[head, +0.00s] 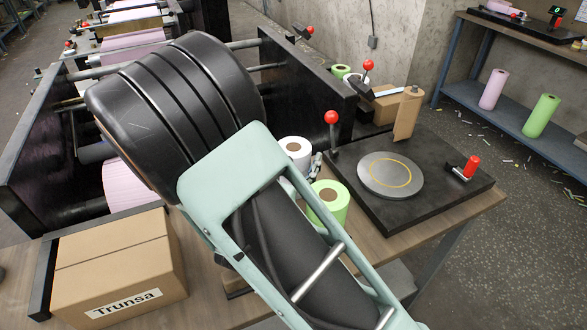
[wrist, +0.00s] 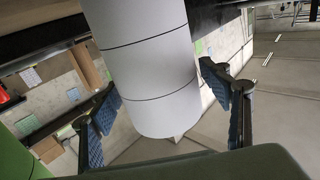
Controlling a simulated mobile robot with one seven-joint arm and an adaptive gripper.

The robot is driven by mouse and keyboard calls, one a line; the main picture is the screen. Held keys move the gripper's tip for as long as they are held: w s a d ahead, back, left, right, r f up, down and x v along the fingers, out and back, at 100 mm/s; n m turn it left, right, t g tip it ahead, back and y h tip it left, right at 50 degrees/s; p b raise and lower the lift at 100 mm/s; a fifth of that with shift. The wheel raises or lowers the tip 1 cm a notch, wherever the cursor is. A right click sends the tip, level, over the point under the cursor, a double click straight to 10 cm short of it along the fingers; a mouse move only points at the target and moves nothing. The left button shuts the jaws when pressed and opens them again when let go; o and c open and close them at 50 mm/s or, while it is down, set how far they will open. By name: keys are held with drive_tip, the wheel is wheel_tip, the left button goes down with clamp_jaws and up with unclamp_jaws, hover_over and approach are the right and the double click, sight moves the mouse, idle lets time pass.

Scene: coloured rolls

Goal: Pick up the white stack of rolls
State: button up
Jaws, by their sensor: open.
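The white stack of rolls (head: 295,155) stands on the wooden bench in the head view, partly hidden behind my arm. In the wrist view the white stack (wrist: 150,60) fills the upper middle, with thin dark seams between its rolls. My gripper (wrist: 160,82) is open, with one blue-padded finger on each side of the stack. I see gaps between the pads and the stack; contact cannot be told. My gripper is hidden by my arm in the head view.
A green roll (head: 328,203) stands close to the white stack. A black plate (head: 440,190) with a red-knobbed lever is to the right. A black machine frame (head: 310,85) stands behind. A cardboard box (head: 118,262) sits at front left. More rolls stand on a right-hand shelf (head: 515,130).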

drive_tip(key=x, duration=0.5)
drive_tip(key=c, duration=1.9)
clamp_jaws()
